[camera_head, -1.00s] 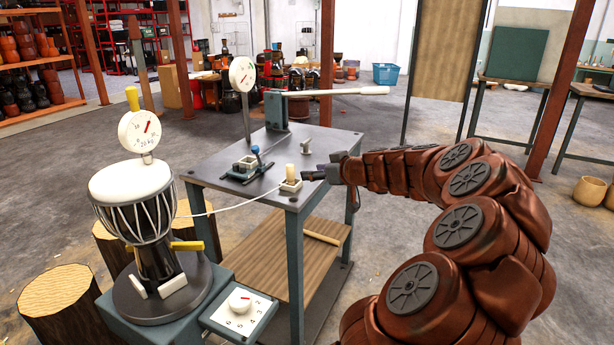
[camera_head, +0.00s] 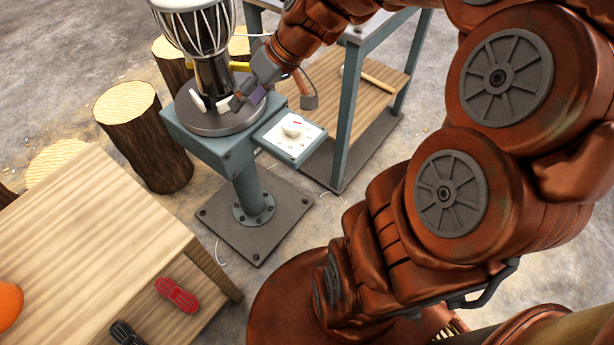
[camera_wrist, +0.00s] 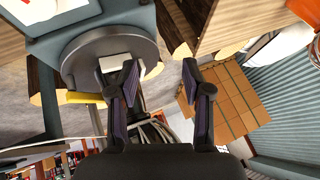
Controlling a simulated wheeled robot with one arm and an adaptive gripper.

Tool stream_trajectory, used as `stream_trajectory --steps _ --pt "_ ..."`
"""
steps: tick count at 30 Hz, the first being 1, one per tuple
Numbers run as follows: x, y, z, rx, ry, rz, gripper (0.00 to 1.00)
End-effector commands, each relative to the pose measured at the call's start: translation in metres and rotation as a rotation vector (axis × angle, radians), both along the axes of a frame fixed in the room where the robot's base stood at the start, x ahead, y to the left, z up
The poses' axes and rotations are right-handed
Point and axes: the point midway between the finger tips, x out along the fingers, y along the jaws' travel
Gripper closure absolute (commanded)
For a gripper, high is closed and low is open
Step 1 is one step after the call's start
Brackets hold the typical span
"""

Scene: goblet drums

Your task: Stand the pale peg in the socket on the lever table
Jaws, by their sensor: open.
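The pale peg and the socket show in neither current view. A white block (camera_wrist: 114,62) on the plate lies close to the left finger there; contact cannot be told.
A goblet drum (camera_head: 205,35) stands on the plate, with a yellow bar (camera_head: 240,66) beside it. Log stumps (camera_head: 145,130) stand to the left. A wooden bench (camera_head: 90,235) with a red object (camera_head: 177,294) is at lower left. A mallet lies on the lever table's lower shelf (camera_head: 325,75).

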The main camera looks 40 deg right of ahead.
Motion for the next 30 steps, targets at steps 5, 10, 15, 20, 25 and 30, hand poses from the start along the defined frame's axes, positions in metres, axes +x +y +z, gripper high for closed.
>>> stream_trajectory --steps 5,10,15,20,25,30 --pt "-0.086 0.052 -0.033 -0.109 0.29 0.037 0.51" --pt "-0.164 0.055 -0.055 -0.273 0.516 -0.023 0.51" --pt "-0.214 0.039 -0.062 -0.411 0.638 -0.115 0.51" --pt "-0.232 0.03 -0.064 -0.468 0.68 -0.162 0.51" --pt "-0.233 0.029 -0.064 -0.472 0.684 -0.17 0.51" --pt "-0.233 0.029 -0.064 -0.471 0.683 -0.169 0.51"
